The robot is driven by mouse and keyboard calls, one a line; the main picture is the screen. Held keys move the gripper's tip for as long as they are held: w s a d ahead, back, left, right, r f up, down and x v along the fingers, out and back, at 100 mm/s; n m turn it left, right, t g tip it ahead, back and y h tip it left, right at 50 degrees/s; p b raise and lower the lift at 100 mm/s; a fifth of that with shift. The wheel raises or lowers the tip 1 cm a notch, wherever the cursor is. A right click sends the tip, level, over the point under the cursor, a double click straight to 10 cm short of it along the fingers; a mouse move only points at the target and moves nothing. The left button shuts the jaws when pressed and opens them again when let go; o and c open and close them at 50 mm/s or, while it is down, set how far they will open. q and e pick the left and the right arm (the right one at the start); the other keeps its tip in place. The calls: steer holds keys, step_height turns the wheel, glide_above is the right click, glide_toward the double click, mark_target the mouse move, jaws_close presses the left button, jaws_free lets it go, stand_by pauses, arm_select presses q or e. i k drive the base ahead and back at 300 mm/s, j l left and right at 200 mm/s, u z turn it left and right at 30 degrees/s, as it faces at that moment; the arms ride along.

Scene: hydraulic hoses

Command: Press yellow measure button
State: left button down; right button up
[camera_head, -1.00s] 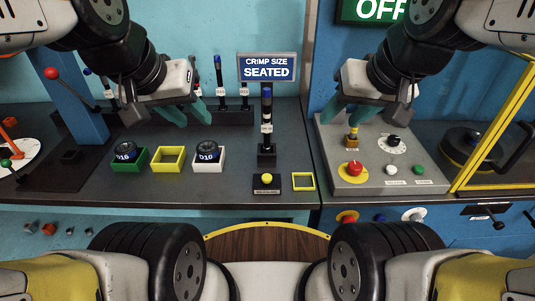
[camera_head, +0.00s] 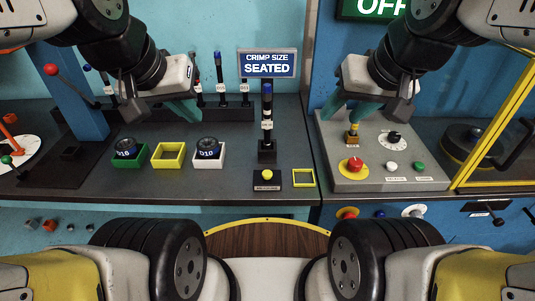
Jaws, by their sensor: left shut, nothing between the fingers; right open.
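The yellow button (camera_head: 267,174) sits on top of a small black box (camera_head: 274,186) with a label, near the front edge of the dark bench. Behind it stands a black post fixture (camera_head: 266,152) holding an upright hose piece with a blue top. A sign (camera_head: 267,64) above reads "CRIMP SIZE SEATED". My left gripper (camera_head: 188,112) is shut and empty, with its teal fingers above the bench, up and left of the button and apart from it. My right gripper (camera_head: 352,116) is open above the grey control panel, around or near a yellow-and-brass knob; contact cannot be told.
Green (camera_head: 126,165), yellow (camera_head: 168,155) and white (camera_head: 209,163) trays stand left of the button; the outer two hold black dies. A yellow square frame (camera_head: 303,178) lies just right of it. The grey panel (camera_head: 360,182) carries a red button. Hose pieces stand behind.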

mark_target(266, 175)
steer(key=k+j+z, duration=0.1)
steer(key=j+z, duration=0.2)
steer(key=j, duration=0.15)
steer(key=k+j+z, duration=0.1)
steer(key=j+z, duration=0.2)
steer(key=k+j+z, duration=0.3)
steer(key=j, duration=0.15)
steer(key=k+j+z, duration=0.1)
steer(key=j+z, duration=0.2)
steer(key=j, duration=0.1)
